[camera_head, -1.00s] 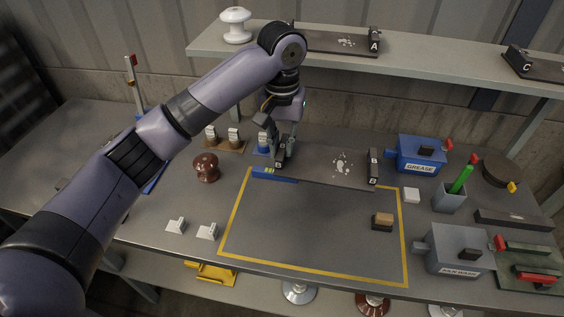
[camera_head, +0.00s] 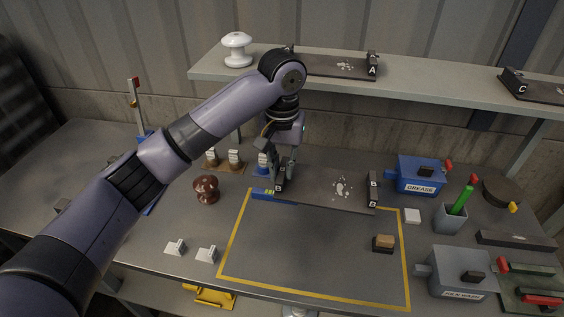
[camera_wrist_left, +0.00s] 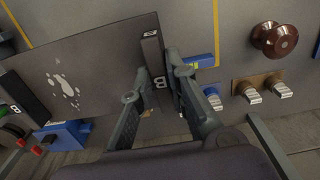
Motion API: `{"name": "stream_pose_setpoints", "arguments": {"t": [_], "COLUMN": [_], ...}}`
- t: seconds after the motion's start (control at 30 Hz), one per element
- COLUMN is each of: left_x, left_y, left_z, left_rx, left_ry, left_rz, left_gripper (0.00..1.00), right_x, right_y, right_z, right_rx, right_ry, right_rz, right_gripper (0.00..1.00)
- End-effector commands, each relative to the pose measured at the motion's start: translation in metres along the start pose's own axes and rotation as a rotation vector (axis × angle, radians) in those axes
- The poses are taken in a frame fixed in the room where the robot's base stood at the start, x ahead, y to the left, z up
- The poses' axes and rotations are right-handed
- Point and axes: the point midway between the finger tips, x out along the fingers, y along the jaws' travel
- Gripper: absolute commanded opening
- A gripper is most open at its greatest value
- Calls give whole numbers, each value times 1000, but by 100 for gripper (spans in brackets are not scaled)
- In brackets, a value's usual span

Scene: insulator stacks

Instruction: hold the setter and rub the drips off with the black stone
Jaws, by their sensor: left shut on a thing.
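The setter marked B (camera_head: 318,184) is a dark flat plate with black end blocks, lying at the back edge of the yellow outline. White drips (camera_head: 342,187) spot its right half; they also show in the left wrist view (camera_wrist_left: 64,87). My left gripper (camera_head: 279,183) is shut on the setter's left end block, with a finger on each side in the left wrist view (camera_wrist_left: 162,92). A small block with a tan top and black base (camera_head: 384,243) stands inside the outline at right. I cannot tell whether it is the black stone. My right gripper is out of view.
The middle of the outlined area (camera_head: 300,240) is clear. A brown insulator (camera_head: 206,189) stands at left. A shelf (camera_head: 430,86) runs behind.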

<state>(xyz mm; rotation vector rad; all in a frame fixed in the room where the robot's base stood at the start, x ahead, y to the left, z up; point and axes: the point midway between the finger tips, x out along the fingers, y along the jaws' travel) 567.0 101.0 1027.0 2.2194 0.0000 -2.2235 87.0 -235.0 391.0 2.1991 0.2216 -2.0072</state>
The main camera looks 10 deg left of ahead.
Motion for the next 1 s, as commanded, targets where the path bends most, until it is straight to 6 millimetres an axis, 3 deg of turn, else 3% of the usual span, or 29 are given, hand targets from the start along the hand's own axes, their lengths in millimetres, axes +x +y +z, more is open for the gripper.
{"name": "stream_pose_setpoints", "arguments": {"t": [1.0], "left_x": [47], "left_y": [1], "left_z": [0], "left_rx": [1], "left_ry": [1], "left_rz": [2], "left_gripper": [0], "right_x": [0], "right_y": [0], "right_z": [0], "right_rx": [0], "right_ry": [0], "right_rz": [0], "right_gripper": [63]}}
